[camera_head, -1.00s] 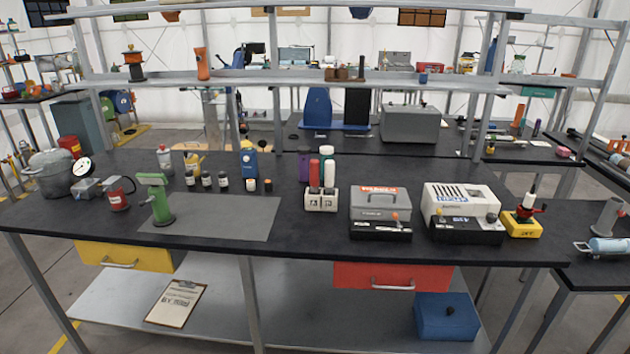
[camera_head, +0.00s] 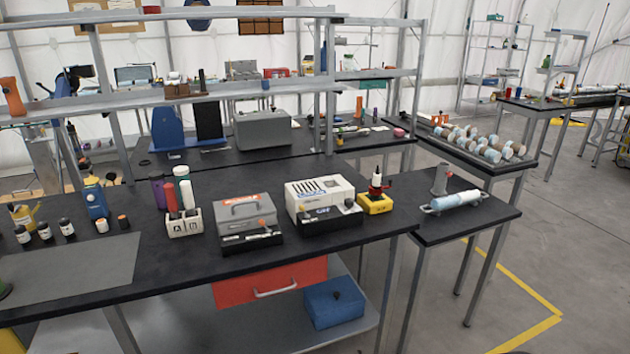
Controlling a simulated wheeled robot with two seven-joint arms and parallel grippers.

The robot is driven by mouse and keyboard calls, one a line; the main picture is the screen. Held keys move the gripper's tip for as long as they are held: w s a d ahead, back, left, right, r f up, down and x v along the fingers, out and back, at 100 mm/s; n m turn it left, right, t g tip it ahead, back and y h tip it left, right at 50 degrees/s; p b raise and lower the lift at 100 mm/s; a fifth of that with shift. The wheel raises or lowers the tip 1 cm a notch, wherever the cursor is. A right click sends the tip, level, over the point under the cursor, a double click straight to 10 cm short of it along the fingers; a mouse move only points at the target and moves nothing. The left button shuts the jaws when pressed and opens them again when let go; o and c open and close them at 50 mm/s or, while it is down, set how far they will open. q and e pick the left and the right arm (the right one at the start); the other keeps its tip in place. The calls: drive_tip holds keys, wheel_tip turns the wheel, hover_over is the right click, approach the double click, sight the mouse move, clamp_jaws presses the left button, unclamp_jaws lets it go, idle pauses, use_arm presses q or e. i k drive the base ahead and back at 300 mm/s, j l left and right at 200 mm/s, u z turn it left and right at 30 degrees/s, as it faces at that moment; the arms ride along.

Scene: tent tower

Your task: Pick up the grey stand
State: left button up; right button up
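A grey stand (camera_head: 440,180), an upright tube on a flat base, stands on the small black side table (camera_head: 487,221) to the right in the head view. A pale blue and white cylinder (camera_head: 456,202) with grey end handles lies just in front of it. Neither of my grippers is in view.
The long black workbench (camera_head: 185,260) holds a grey box (camera_head: 247,212), a white device (camera_head: 318,194) and a yellow base with a red part (camera_head: 375,200). A table with several cylinders (camera_head: 485,143) stands behind. The floor (camera_head: 560,240) at the right is open.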

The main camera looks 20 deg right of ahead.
sight(438, 190)
drive_tip(key=z, duration=1.45)
drive_tip(key=u, duration=0.8)
drive_tip(key=i+l+u, duration=0.15)
drive_tip(key=l+u, duration=0.25)
drive_tip(key=i+l+u, duration=0.15)
drive_tip(key=l+u, duration=0.75)
drive_tip(key=l, duration=0.75)
drive_tip(key=l+u, duration=0.15)
drive_tip(key=l, duration=0.75)
drive_tip(key=l+u, duration=0.15)
drive_tip(key=l, duration=0.8)
drive_tip(key=l+u, duration=0.15)
drive_tip(key=l, duration=1.25)
drive_tip(key=i+l, duration=0.1)
drive_tip(key=l, duration=0.4)
